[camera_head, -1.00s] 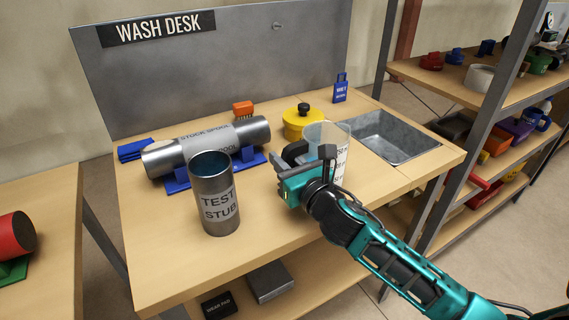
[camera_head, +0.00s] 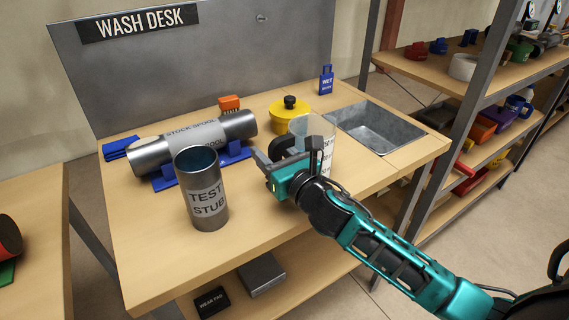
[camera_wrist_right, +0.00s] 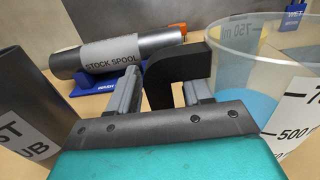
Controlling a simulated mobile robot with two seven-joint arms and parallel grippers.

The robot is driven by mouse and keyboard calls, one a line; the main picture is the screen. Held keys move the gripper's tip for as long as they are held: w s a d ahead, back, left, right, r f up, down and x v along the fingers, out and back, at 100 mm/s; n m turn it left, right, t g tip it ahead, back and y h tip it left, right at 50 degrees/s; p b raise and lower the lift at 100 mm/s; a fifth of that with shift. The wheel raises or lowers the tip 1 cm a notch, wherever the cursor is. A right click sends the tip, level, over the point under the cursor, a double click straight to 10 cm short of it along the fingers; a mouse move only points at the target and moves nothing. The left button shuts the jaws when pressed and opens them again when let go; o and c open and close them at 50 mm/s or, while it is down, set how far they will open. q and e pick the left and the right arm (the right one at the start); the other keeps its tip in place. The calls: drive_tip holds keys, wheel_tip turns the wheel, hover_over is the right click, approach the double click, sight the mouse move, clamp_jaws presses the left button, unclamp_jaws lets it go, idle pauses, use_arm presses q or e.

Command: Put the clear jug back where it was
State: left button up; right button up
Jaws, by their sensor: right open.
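The clear jug (camera_head: 321,128) stands upright on the wash desk, just left of the sink. It has printed volume marks and a black handle (camera_head: 291,146) on its left side; the right wrist view shows blue inside the jug (camera_wrist_right: 245,75). My right gripper (camera_head: 266,163) is open at the handle. In the right wrist view, its two fingers (camera_wrist_right: 162,90) lie either side of the black handle (camera_wrist_right: 180,66), with space visible between. My arm hides the jug's lower part in the head view. My left gripper is not in view.
The test stub (camera_head: 204,190) stands upright left of my gripper. Behind are the stock spool (camera_head: 190,138) on a blue cradle and a yellow lidded pot (camera_head: 290,113). The sink (camera_head: 378,128) is to the right. The front desk top (camera_head: 160,265) is clear.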

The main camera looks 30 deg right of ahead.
drive_tip(key=s, duration=0.8)
drive_tip(key=s+d+b, duration=0.1)
drive_tip(key=s, duration=0.3)
idle(0.5)
